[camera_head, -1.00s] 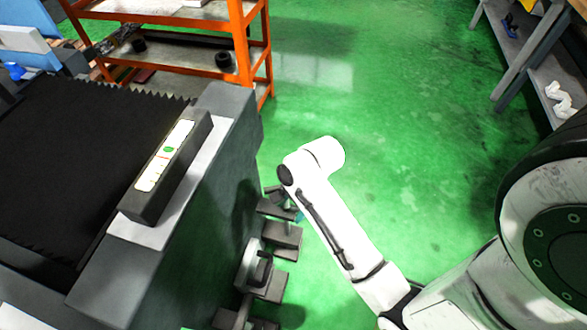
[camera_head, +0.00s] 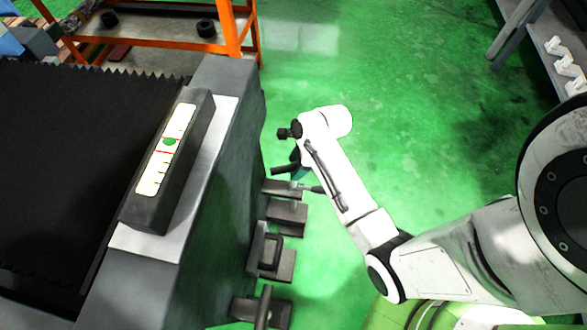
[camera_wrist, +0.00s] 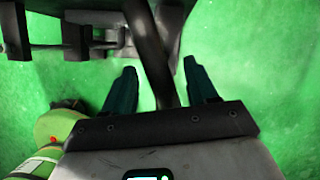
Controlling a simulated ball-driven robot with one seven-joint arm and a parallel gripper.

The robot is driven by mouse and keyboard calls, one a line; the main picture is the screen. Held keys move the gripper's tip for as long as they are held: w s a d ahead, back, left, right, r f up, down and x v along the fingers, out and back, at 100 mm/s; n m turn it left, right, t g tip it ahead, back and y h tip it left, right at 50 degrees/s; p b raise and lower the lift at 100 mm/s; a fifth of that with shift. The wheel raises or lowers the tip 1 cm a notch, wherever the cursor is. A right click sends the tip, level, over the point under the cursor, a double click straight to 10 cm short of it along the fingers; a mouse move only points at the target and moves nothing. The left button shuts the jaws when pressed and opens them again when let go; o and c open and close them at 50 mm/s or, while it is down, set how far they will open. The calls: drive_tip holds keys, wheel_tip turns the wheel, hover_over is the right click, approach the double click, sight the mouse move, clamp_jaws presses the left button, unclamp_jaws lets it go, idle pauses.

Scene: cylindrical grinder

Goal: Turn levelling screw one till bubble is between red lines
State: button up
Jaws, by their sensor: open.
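The level (camera_head: 187,165) lies on the machine's top edge in the head view. Its white scale holds a green bubble (camera_head: 169,141). A red line (camera_head: 164,153) shows just below the bubble; I cannot clearly make out the second one. Dark levelling-screw parts (camera_head: 286,216) stick out low on the machine's side; I cannot tell which is number one. My gripper (camera_wrist: 161,63) is open, its two teal fingers apart on either side of a dark rod (camera_wrist: 152,50) in the wrist view. I cannot tell whether they touch it. In the head view my arm partly hides the gripper (camera_head: 298,162).
The grey machine (camera_head: 215,190) with a ridged black cover (camera_head: 70,130) fills the left. An orange shelf rack (camera_head: 233,30) stands behind, and a grey bench (camera_head: 545,50) stands at far right. Green floor (camera_head: 410,100) between them is clear.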

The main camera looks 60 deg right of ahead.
drive_tip(key=shift+x, duration=1.2)
drive_tip(key=shift+c, duration=0.4)
clamp_jaws()
